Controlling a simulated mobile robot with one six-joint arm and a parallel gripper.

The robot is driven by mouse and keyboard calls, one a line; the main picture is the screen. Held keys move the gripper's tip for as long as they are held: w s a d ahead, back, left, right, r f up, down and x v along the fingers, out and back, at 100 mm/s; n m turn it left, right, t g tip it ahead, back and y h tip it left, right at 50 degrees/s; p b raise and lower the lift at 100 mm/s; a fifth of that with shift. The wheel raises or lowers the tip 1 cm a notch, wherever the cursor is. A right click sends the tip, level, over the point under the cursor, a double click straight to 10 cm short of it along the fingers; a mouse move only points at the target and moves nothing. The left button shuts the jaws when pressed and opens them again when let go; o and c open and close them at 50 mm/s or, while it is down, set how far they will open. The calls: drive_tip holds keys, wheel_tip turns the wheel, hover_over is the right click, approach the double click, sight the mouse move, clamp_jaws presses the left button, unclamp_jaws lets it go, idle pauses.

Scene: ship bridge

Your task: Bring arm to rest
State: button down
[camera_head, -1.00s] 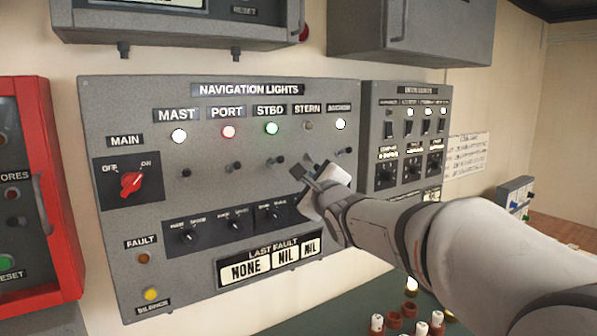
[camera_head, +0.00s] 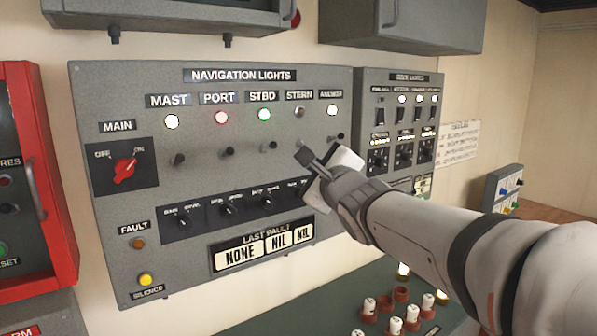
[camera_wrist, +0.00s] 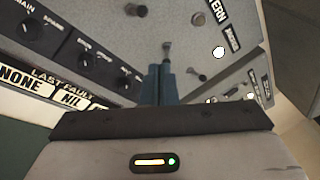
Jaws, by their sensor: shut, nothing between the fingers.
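My gripper (camera_head: 308,158) is shut and empty in front of the grey navigation lights panel (camera_head: 110,90), just below the STERN lamp (camera_head: 299,111). In the wrist view its shut fingers (camera_wrist: 160,84) point at a small toggle switch (camera_wrist: 167,48); I cannot tell whether they touch it. My arm (camera_head: 410,215) reaches in from the lower right and hides part of the panel's lower right. The MAST, PORT, STBD and ANCHOR lamps are lit white, red, green and white. The STERN lamp is dark. The red main knob (camera_head: 125,170) points towards ON.
A second switch panel (camera_head: 400,85) adjoins on the right. A red-framed box (camera_head: 50,180) stands at the left. Grey cabinets (camera_head: 400,28) hang above. Several red and white pegs (camera_head: 395,318) stand on the green surface (camera_head: 300,310) below my arm.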

drive_tip(key=s+d+f+n+g+h, duration=0.3)
drive_tip(key=s+d+f+n, duration=0.15)
drive_tip(key=f, duration=0.35)
drive_tip(key=s+d+f+n+g+h, duration=0.25)
drive_tip(key=s+d+f+n, duration=0.2)
drive_tip(key=f, duration=0.35)
drive_tip(key=s+f+n+g, duration=0.9)
drive_tip(key=s+f+n, duration=0.4)
drive_tip(key=s, duration=0.4)
drive_tip(key=shift+s+d+f, duration=0.3)
drive_tip(key=shift+d+f, duration=0.05)
drive_tip(key=c, duration=2.2)
unclamp_jaws()
